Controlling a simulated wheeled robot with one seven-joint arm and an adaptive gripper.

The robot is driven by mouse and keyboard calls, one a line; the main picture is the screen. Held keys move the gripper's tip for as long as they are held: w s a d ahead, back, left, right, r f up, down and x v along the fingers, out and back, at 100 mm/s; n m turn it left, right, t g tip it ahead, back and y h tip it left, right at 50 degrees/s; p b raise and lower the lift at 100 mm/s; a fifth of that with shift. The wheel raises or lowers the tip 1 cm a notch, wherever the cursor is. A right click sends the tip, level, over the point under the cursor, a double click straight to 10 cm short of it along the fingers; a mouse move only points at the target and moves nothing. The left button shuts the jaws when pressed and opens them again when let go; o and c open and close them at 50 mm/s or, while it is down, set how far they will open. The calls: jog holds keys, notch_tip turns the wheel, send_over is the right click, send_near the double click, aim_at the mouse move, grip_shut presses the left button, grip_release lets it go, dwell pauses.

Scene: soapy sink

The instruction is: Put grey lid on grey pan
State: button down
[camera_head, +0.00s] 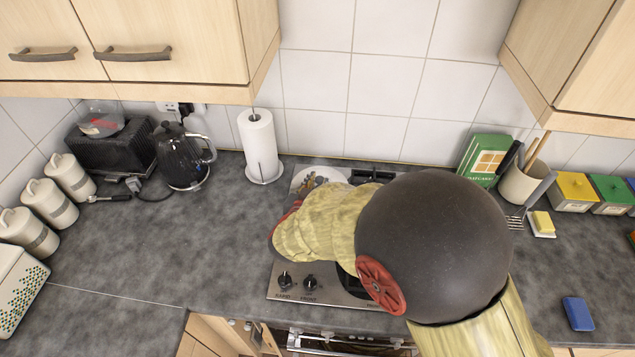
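My arm reaches in from the lower right and its large dark joint covers most of the hob (318,297). My gripper is not clearly shown; it is mostly or fully hidden behind the arm. A small patch of grey and brown shapes (312,184) shows just past the far end of the arm, over a pale round thing (334,173). I cannot tell whether these shapes belong to my gripper, and I cannot make out its fingers. I cannot pick out the grey lid or the grey pan in this view.
A black kettle (181,157) and a paper towel roll (258,142) stand left of the hob. A utensil pot (519,185), a green book (484,157) and a yellow sponge (543,222) are to the right. The left worktop (150,250) is largely clear. Wall cupboards (180,40) hang above.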

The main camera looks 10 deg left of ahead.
jog(key=c, duration=1.6)
grip_release()
jog(key=shift+o, duration=0.6)
jog(key=o, duration=0.4)
notch_tip(320, 180, up, 7)
jog(key=p, duration=0.6)
jog(key=shift+p, duration=0.35)
jog(key=shift+f, duration=0.1)
